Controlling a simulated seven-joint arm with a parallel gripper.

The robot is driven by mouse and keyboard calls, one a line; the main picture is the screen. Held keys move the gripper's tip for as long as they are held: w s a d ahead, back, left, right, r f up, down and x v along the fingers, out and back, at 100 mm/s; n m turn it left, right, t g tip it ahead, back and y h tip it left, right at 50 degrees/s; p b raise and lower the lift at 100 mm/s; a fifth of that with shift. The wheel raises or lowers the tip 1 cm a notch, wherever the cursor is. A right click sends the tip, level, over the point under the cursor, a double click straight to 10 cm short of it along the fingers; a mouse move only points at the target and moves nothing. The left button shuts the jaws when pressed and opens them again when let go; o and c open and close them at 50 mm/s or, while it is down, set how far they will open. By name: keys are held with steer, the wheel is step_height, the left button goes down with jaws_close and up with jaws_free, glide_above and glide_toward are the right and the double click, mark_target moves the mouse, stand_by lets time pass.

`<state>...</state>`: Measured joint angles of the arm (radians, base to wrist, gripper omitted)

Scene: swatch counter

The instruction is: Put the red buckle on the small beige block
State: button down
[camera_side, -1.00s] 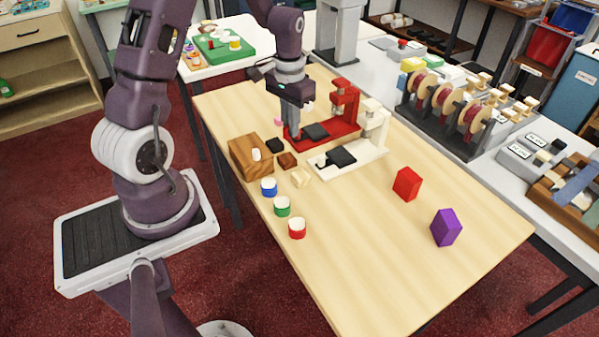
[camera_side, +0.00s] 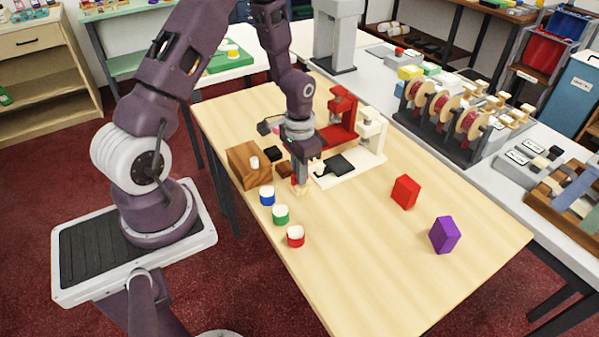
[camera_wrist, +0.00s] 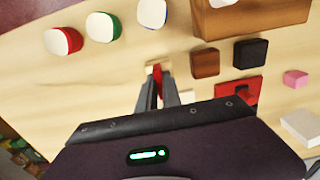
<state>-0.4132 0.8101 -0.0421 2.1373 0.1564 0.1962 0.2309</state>
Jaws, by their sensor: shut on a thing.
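My gripper (camera_side: 299,186) is shut on the red buckle (camera_wrist: 158,83), a thin red piece between the fingers in the wrist view. In the side view a bit of the red buckle (camera_side: 294,180) shows by the fingers. The small beige block (camera_side: 303,191) is directly under the fingertips, partly hidden by them. In the wrist view the beige block (camera_wrist: 151,67) shows at the fingertips, against the buckle's end. I cannot tell whether the buckle touches the block's top.
A brown block (camera_wrist: 205,63) and a black block (camera_wrist: 250,53) lie close by. Blue (camera_side: 267,196), green (camera_side: 281,215) and red (camera_side: 295,237) white-topped pots stand in front. A wooden block (camera_side: 243,168) is left; red (camera_side: 343,125) and white (camera_side: 373,140) presses stand behind.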

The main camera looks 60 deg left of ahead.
steer(key=c, duration=1.5)
jaws_free()
steer(key=shift+f, duration=0.1)
steer(key=s+d+r+t, duration=0.1)
steer(key=d+r, duration=0.1)
steer(key=r, duration=0.8)
steer(key=s+d+r, duration=0.1)
steer(key=r, duration=0.8)
steer(key=s+d+r+t, duration=0.1)
steer(key=s+d+r, duration=0.2)
steer(key=s, duration=0.2)
steer(key=s+d+r+t, duration=0.2)
steer(key=s+d+r, duration=0.1)
steer(key=s+r, duration=0.1)
steer(key=s+d+r+t, duration=0.1)
steer(key=s+d+r, duration=0.2)
steer(key=s, duration=0.3)
steer(key=shift+s+d+r+t, duration=0.3)
steer(key=shift+d+r, duration=0.05)
steer(key=shift+r, duration=0.05)
